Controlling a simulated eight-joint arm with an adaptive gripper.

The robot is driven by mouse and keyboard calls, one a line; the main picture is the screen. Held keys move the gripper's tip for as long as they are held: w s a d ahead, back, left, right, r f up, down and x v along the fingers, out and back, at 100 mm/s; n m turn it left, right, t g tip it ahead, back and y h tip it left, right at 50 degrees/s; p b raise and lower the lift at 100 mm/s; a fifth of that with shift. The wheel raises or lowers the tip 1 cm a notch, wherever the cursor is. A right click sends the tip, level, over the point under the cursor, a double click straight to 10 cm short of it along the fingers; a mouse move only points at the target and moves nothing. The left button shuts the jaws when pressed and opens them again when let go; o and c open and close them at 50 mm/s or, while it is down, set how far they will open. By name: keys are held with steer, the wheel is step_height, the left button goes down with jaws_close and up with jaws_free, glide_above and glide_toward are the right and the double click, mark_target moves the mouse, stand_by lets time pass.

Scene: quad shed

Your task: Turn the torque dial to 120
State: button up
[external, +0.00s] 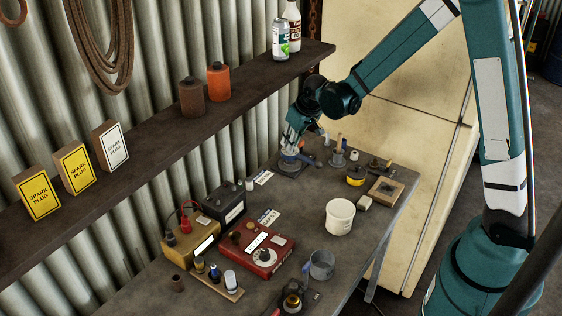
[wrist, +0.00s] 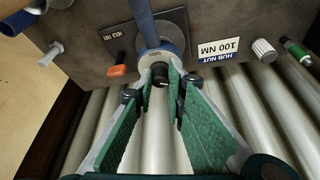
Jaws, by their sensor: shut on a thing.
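A blue cylindrical device (wrist: 147,20) stands on a dark square base plate (wrist: 113,33) at the far end of the bench. At its near end is a round grey-and-black knob (wrist: 158,72), which appears to be the torque dial. My gripper (wrist: 160,82) has its green-padded fingertips closed on either side of this knob. In the external view my gripper (external: 291,150) reaches down onto the device, whose base plate (external: 289,169) shows below. The fingers hide much of the device there, and I cannot read any setting on the dial.
A label (wrist: 230,48) reading "HUB NUT 100 NM" lies beside the device. A red box (external: 263,247) with its own dial, a white cup (external: 340,216) and small parts stand on the bench. The shelf (external: 160,145) and corrugated wall (external: 95,222) run along the left.

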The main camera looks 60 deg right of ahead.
steer(key=shift+a+m+g+h+b, duration=0.15)
steer(key=shift+m+h+b, duration=0.25)
steer(key=shift+m+b, duration=0.55)
steer(key=shift+m+g+h+b, duration=0.25)
steer(key=shift+m+h+b, duration=0.15)
steer(key=shift+m, duration=1.05)
steer(key=o, duration=0.9)
steer(key=shift+r+n+p, duration=0.1)
steer(key=shift+n+p, duration=0.3)
steer(key=shift+n, duration=0.1)
